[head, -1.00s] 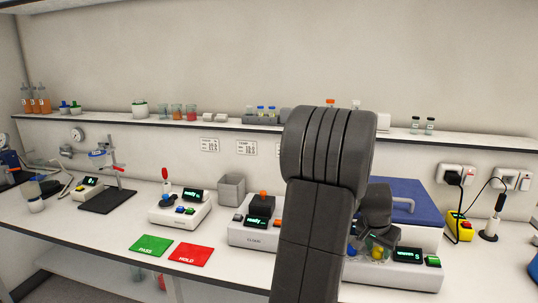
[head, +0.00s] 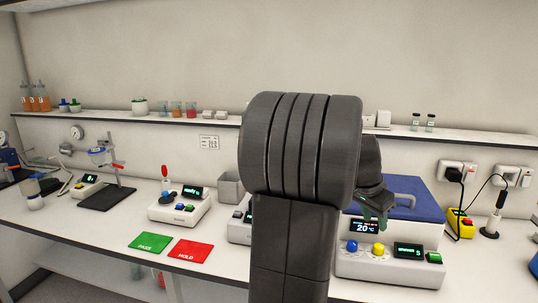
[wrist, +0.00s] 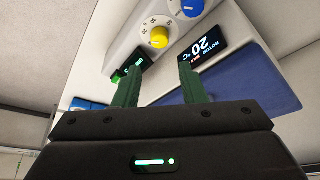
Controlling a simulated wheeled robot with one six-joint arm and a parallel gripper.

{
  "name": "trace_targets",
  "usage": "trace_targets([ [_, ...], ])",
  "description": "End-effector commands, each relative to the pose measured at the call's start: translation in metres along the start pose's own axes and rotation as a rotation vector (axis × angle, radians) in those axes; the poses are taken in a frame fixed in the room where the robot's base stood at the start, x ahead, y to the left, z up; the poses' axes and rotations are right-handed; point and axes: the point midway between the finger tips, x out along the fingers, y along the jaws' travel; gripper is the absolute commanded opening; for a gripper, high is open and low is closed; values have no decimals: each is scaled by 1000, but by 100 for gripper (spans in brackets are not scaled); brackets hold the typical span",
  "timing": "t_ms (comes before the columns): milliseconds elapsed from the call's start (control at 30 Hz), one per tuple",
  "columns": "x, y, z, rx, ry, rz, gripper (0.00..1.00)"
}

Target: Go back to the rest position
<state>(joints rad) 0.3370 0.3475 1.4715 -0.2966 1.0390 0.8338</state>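My gripper (wrist: 158,80) shows in the wrist view with its two green fingers apart and nothing between them. Beyond the fingers is the front panel of a white machine with a yellow knob (wrist: 159,38), a blue knob and a display reading 20 °C (wrist: 207,45). In the head view, my arm fills the middle, and the green fingers (head: 374,222) hang in front of the white machine's blue lid (head: 420,200). I cannot tell from the head view how far they are from it.
Green PASS (head: 151,244) and red HOLD (head: 191,251) cards lie on the bench. A small white device (head: 181,209) and a grey bin (head: 230,187) stand left of my arm. A shelf (head: 95,117) with bottles and beakers runs behind. A yellow-black device (head: 460,224) stands at right.

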Motion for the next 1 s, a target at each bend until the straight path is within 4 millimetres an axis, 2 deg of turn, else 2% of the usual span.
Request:
trace_targets([
  [100,-16,0,0,0,1,-1,38],
  [333,-27,0,0,0,-1,1,38],
  [767,-25,0,4,-2,-1,-8,38],
  [1000,-15,-4,29,-10,-4,-67,38],
])
